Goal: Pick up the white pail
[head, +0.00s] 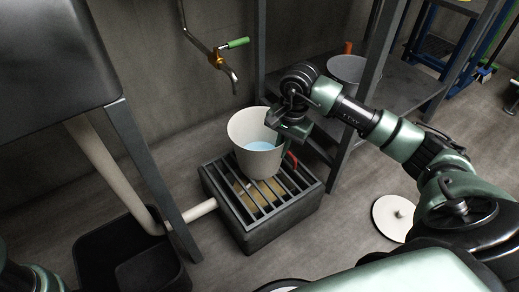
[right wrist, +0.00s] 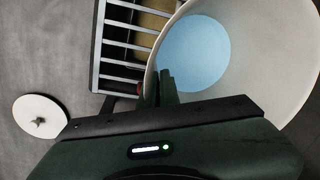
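The white pail (head: 257,130) stands upright on, or just above, the dark grate (head: 243,204) of a low box, below the tap. It has light blue liquid inside, which also shows in the right wrist view (right wrist: 195,53). My right gripper (head: 280,126) is at the pail's right rim. In the right wrist view its two fingers (right wrist: 160,90) are close together, with the pail's wall (right wrist: 270,60) between them. Whether the pail's base touches the grate is hard to tell. Only a bit of my left arm shows at the lower left; its gripper is out of view.
A tap (head: 217,58) with a green lever (head: 238,43) hangs above the pail. A white disc lid (head: 394,217) lies on the floor. A black bin (head: 125,250) stands left of the box.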

